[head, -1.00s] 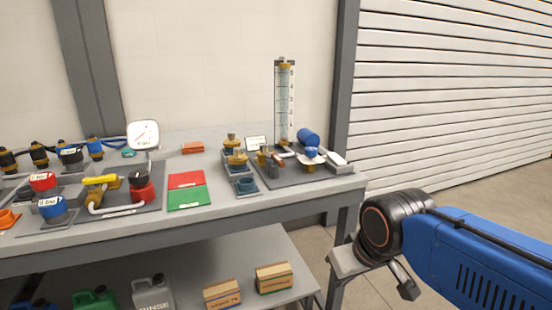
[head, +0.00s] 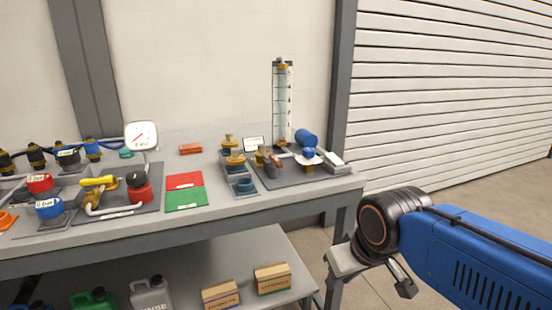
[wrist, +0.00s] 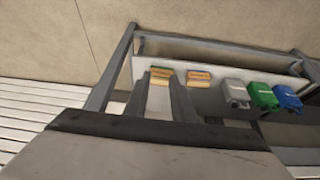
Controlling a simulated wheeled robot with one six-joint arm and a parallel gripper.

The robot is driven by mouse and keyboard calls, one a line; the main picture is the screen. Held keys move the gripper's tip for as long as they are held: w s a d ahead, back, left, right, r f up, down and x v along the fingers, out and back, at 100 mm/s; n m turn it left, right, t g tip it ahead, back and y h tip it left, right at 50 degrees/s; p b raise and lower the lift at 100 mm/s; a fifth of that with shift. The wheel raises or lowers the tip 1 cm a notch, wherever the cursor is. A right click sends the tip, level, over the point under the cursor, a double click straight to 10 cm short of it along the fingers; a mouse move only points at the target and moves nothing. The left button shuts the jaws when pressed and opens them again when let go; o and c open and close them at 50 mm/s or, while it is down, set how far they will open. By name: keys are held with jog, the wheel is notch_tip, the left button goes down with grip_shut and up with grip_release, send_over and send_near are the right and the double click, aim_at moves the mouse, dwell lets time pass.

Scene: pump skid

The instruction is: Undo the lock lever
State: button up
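I cannot tell for sure which part is the lock lever. A small brown-orange lever-like fitting (head: 274,162) stands on the grey plate at the bench's right end, in the head view. A yellow-handled valve (head: 98,182) sits on the left plate. My gripper (wrist: 160,82) shows as two dark fingers apart in the wrist view, with nothing between them but the distant lower shelf. In the head view my arm is at the lower right, in front of the bench's right end and away from the fittings.
The workbench (head: 240,212) carries a tall gauge tube (head: 282,105), a dial (head: 141,135), a red mat (head: 184,180) and a green mat (head: 186,199). The lower shelf holds cartons (head: 272,278) and jugs (head: 150,293). Open floor lies right of the bench, before a shutter (head: 450,95).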

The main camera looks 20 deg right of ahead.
jog(key=shift+o, duration=0.7)
jog(key=w+a+r+g, duration=0.1)
jog(key=w+r, duration=0.7)
jog(key=r, duration=0.3)
jog(key=w+r+g, duration=0.1)
jog(key=w+r, duration=0.7)
jog(key=r, duration=0.3)
jog(key=shift+a+r, duration=0.3)
jog(key=shift+a, duration=0.1)
notch_tip(320, 180, up, 13)
jog(key=g, duration=0.3)
send_over(276, 159)
notch_tip(276, 159, down, 17)
jog(key=shift+f, duration=0.1)
grip_shut()
